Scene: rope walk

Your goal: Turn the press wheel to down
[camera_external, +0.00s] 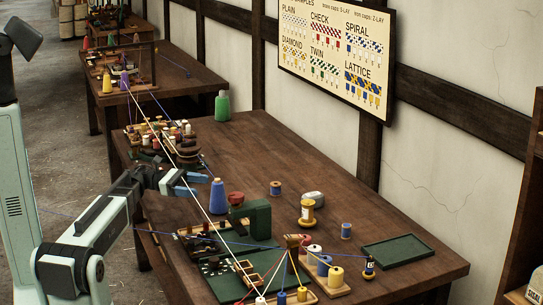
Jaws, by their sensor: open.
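A small dark green machine (252,217), which looks like the press, stands on the near wooden table. A red round part (236,198) shows at its upper left; I cannot tell for sure whether this is the press wheel, or how far it is turned. My gripper (195,184) is open, with blue-grey fingers, near the table's left edge. It is left of the green machine and apart from it, with a blue cone of thread (218,197) between them. I see nothing between the fingers.
Taut cords run diagonally past my gripper to a post (293,246) among several spools. A rack of spools (160,138) stands behind my gripper. A green bottle-shaped cone (222,106) stands at the back. A shallow green tray (397,251) lies right. The table's middle is mostly clear.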

